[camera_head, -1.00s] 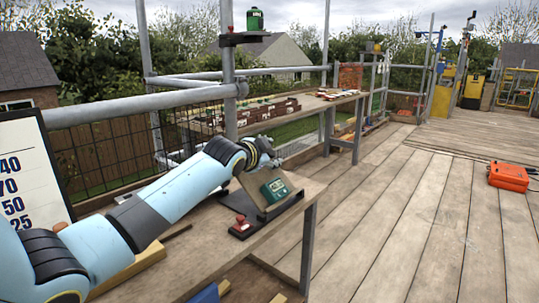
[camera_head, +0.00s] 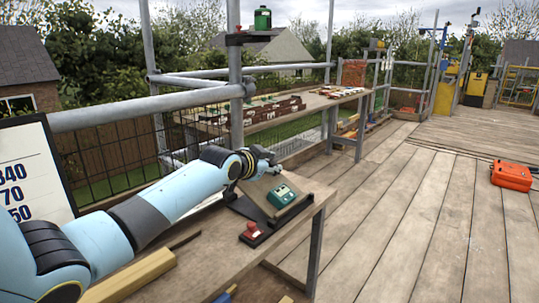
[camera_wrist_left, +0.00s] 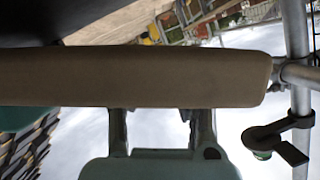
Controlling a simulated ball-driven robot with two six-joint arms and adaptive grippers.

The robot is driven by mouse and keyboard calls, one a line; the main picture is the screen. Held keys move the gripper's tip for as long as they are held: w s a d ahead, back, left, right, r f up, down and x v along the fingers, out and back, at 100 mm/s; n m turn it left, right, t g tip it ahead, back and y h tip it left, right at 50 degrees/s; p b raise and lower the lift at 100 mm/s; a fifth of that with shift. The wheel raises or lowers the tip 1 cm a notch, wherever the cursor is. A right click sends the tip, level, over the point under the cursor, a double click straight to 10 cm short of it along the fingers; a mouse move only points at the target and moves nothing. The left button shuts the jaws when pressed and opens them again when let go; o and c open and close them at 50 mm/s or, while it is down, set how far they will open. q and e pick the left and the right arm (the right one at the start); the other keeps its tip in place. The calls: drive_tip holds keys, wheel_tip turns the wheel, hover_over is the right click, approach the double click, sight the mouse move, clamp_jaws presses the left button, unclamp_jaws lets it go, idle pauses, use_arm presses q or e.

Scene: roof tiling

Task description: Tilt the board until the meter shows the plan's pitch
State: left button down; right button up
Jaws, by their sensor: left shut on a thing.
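The tilting board (camera_head: 258,190) is a brown wooden plate on a black base on the near bench. It leans at a shallow slope. The green meter (camera_head: 281,195) sits on its face; its reading is too small to make out. A red knob (camera_head: 251,229) is on the near end of the base. My left gripper (camera_head: 268,163) is shut on the board's upper edge. In the left wrist view the board (camera_wrist_left: 130,75) crosses as a wide band, with the gripper fingers (camera_wrist_left: 160,118) reaching to it. My right gripper is not in view.
A white sign with large numbers (camera_head: 28,175), partly cut off, stands at the left. Timber (camera_head: 130,277) lies on the near bench. Scaffold rails and mesh run behind. An orange case (camera_head: 511,175) lies on the open plank deck at right.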

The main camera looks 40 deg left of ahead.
use_arm(q)
drive_tip(key=shift+d+f, duration=0.2)
drive_tip(key=shift+d, duration=0.05)
drive_tip(key=c, duration=1.3)
unclamp_jaws()
drive_tip(key=shift+s+d, duration=0.1)
drive_tip(key=shift+o, duration=0.9)
drive_tip(key=shift+r, duration=0.2)
drive_tip(key=shift+s+r, duration=0.1)
drive_tip(key=shift+s, duration=0.05)
drive_tip(key=v, duration=1.1)
drive_tip(key=shift+s, duration=0.25)
drive_tip(key=shift+d+r, duration=0.1)
